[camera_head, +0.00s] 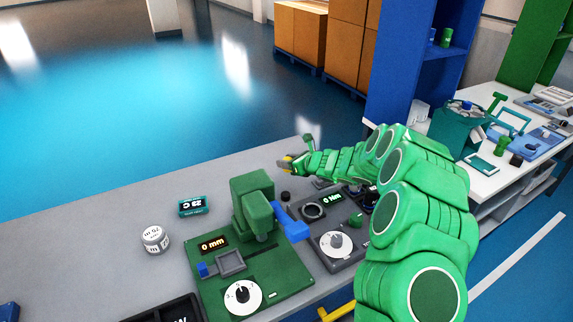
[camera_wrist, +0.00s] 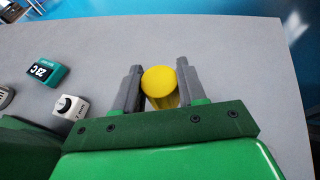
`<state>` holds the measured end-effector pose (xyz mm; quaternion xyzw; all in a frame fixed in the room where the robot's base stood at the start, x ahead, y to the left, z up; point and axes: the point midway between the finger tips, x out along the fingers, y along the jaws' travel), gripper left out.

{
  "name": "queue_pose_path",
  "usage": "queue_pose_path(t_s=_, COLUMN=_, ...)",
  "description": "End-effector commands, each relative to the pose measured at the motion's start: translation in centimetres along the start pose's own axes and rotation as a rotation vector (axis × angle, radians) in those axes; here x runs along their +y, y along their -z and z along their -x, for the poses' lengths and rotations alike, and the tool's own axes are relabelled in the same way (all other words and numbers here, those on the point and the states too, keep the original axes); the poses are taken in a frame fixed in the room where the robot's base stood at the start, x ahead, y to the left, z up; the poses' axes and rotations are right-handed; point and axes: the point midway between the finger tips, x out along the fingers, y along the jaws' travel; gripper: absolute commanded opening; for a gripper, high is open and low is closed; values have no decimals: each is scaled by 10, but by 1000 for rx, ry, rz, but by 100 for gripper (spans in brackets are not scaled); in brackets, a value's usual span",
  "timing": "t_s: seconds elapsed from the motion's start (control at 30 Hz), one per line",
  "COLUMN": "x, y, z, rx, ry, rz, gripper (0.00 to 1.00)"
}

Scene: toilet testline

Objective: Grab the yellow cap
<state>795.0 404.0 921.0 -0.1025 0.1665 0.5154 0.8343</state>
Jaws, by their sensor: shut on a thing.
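The yellow cap (camera_wrist: 159,81) is round and sits between the two grey fingers of my gripper (camera_wrist: 160,88) in the wrist view. The fingers touch or nearly touch it on both sides, and my gripper is shut on it. In the head view my gripper (camera_head: 290,163) is at the end of my green arm, over the far right part of the grey table. I cannot tell from these frames how high the cap is above the table.
A green press machine (camera_head: 253,205) with dials stands in front on the table (camera_head: 110,215). A grey torque device (camera_head: 335,243) is to its right. A teal display (camera_head: 192,206) and a white round weight (camera_head: 155,239) are at left. The far table edge is close to my gripper.

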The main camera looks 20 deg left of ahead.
Motion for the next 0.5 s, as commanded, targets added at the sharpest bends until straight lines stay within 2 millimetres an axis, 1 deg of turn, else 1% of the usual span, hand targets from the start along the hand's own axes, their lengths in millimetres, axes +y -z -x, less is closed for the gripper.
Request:
queue_pose_path(t_s=0.07, x=5, y=-8, z=10, rx=-3, ry=0, rz=-1, gripper=13)
queue_pose_path(t_s=0.5, x=36, y=-11, z=59, rx=-2, ry=2, rz=-3, gripper=13)
